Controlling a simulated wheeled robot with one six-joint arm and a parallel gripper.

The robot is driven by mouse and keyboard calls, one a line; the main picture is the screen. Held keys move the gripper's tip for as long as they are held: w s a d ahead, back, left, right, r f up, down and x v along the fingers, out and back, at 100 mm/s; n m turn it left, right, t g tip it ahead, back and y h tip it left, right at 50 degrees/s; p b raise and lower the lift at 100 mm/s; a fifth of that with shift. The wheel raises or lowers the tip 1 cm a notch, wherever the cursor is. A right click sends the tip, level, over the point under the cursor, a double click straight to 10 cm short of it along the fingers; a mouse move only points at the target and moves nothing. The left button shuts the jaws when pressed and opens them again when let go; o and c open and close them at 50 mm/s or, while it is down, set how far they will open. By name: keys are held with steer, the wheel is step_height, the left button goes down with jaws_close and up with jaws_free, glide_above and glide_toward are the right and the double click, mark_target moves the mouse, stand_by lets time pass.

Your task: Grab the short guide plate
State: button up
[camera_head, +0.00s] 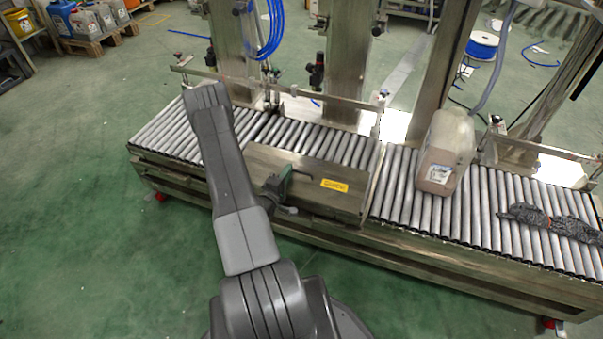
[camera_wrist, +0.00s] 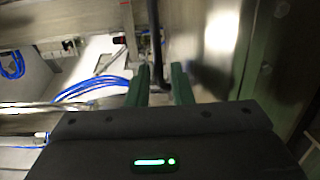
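In the wrist view my gripper (camera_wrist: 161,84) has its two green fingers standing apart. A dark upright rod (camera_wrist: 154,40) shows in the gap, nearer the left finger; I cannot tell whether it is between them or beyond. In the head view my grey arm reaches over the roller conveyor. A green part (camera_head: 283,181) beside it, above a metal cover, looks like my fingers. I cannot single out the short guide plate for certain. Metal guide rails run along the conveyor's far side, a longer one (camera_head: 290,91) and a shorter one (camera_head: 545,151) at right.
The metal cover (camera_head: 325,206) with a yellow label lies across the rollers. A pale jug (camera_head: 447,150) stands right of it, and a dark cloth-like bundle (camera_head: 550,221) lies farther right. Steel columns (camera_head: 345,65) rise behind. Blue hoses (camera_wrist: 92,87) show at left in the wrist view. The green floor at left is clear.

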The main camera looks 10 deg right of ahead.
jaws_close()
stand_by(1.3)
